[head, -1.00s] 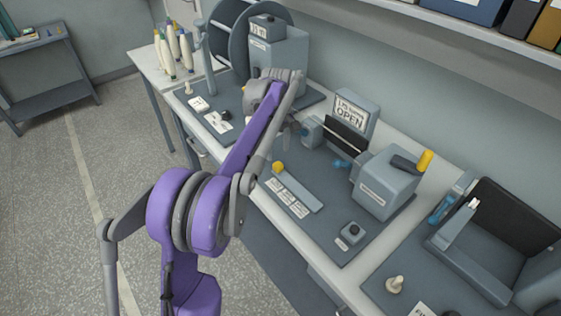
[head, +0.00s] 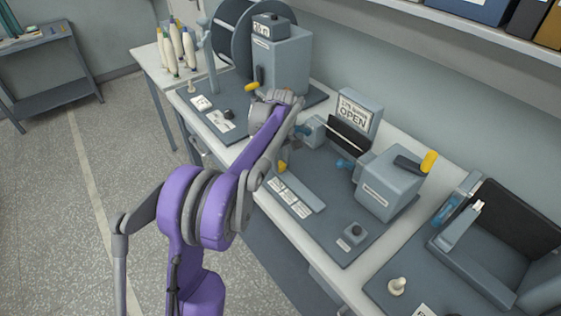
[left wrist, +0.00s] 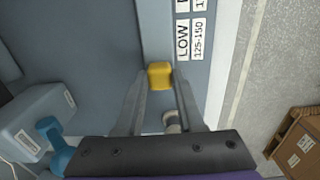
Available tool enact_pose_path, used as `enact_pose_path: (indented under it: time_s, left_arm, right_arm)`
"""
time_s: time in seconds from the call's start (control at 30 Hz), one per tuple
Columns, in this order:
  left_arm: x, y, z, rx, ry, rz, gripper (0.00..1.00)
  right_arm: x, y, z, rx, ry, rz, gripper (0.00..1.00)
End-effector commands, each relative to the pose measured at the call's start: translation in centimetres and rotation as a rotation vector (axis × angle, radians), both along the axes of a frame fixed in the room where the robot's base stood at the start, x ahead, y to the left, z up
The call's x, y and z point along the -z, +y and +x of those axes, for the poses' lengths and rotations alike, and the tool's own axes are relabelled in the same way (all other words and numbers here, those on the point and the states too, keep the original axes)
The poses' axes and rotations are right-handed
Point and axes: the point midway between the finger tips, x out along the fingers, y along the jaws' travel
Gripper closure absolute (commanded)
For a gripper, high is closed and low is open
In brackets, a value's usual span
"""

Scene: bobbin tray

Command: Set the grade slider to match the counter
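In the left wrist view the knob (left wrist: 159,75) lies between the fingertips of my left gripper (left wrist: 161,84). One finger is on each side, and the gripper looks open, with contact not clear. Label cards (head: 289,204) line the track; one beside the knob reads LOW 125-150 (left wrist: 188,42). The counter (head: 270,25) tops a grey housing at the back; its digits are too small to read surely. My right gripper is out of view.
A grey box with a yellow-tipped handle (head: 388,185) and an OPEN sign (head: 353,112) stand behind the track. A black button (head: 354,231) lies to the right. Bobbins (head: 188,50) stand at the far left. The bench's front edge runs close beside the label cards.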

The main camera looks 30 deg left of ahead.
Motion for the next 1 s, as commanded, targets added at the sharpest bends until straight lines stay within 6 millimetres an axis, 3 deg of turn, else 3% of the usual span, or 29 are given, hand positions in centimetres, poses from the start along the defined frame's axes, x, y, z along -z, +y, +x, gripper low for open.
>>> enact_pose_path:
  time_s: [0.03,0.13,1.0]
  left_arm:
    - [-0.01,0.0,0.0,0.0,0.0,0.0,0.85]
    - [-0.02,0.0,0.0,0.0,0.0,0.0,1.0]
    - [-0.04,0.0,0.0,0.0,0.0,0.0,1.0]
  right_arm:
    - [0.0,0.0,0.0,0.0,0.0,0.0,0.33]
    - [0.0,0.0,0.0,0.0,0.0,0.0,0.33]
    - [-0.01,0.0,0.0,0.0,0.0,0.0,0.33]
